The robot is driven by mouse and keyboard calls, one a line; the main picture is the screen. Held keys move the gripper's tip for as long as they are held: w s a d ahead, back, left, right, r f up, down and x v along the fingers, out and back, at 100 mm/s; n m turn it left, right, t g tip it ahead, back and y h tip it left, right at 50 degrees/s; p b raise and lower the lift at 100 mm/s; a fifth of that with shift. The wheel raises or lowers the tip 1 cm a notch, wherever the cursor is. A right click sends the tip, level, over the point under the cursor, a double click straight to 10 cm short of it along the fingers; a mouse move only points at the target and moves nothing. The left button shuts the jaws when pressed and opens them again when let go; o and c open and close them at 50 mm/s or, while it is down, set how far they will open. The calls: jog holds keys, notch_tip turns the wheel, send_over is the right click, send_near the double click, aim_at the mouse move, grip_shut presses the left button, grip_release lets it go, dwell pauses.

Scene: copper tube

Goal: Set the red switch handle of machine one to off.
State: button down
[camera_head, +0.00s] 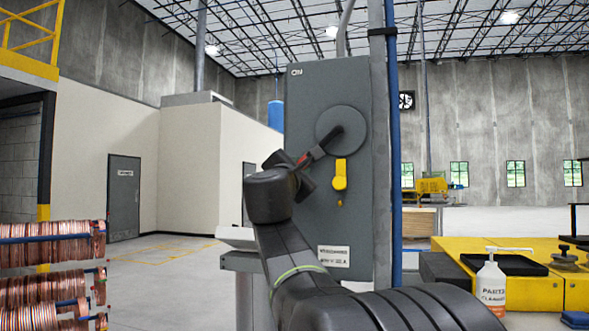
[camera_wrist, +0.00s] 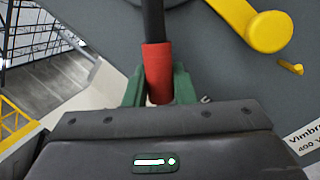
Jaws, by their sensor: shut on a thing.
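The grey switch box (camera_head: 305,100) stands upright on a post in the middle of the head view, with an "ON" mark at its top left corner. Its round dial (camera_head: 355,125) carries a black lever that slants down and left to the red switch handle (camera_head: 303,159). In the wrist view the red handle (camera_wrist: 157,68) sits between the green fingers of my gripper (camera_wrist: 158,92), which is shut on it. The handle's lower end is hidden by the gripper body. My wrist hides part of the handle in the head view.
A yellow latch (camera_head: 340,175) sticks out just below the dial; it also shows in the wrist view (camera_wrist: 268,30). A blue pipe (camera_head: 396,150) runs right of the box. Copper coils (camera_head: 50,270) stand left; a yellow bench (camera_head: 530,290) with a white bottle (camera_head: 491,283) stands right.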

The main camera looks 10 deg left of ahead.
jog(key=shift+w+d+f+n, duration=0.1)
jog(key=shift+f+n, duration=0.2)
jog(key=c, duration=1.2)
grip_release()
jog(key=shift+c, duration=0.2)
jog(key=shift+r, duration=0.1)
jog(key=b+v, duration=0.2)
jog(key=v, duration=1.2)
jog(key=shift+w+d+r, duration=0.1)
jog(key=p+x, duration=0.2)
jog(key=x, duration=1.1)
jog(key=shift+w+r, duration=0.1)
jog(key=shift+w, duration=0.25)
